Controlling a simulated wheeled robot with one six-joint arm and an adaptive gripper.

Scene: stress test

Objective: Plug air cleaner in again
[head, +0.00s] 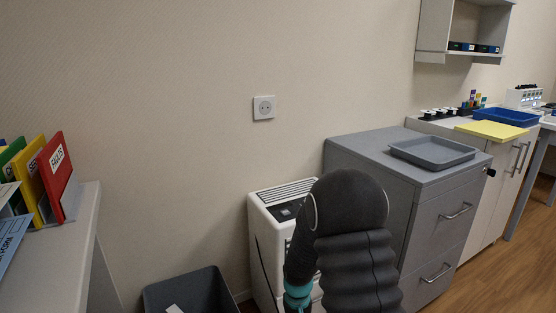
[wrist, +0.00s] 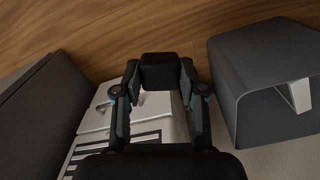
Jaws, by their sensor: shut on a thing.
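A white wall socket (head: 264,107) is on the wall in the head view, with nothing in it. The white air cleaner (head: 257,231) stands on the floor against the wall below it, partly hidden by my arm. In the wrist view the air cleaner (wrist: 152,125) shows behind my fingers. My gripper (wrist: 160,68) is shut on a dark block, apparently the plug (wrist: 161,77), held between the fingertips. Its pins and cord cannot be made out.
A grey drawer cabinet (head: 370,160) with a grey tray (head: 432,153) stands right of the air cleaner. A dark bin (head: 190,291) holding paper stands to its left; it also shows in the wrist view (wrist: 262,75). A shelf with folders (head: 88,215) is at far left.

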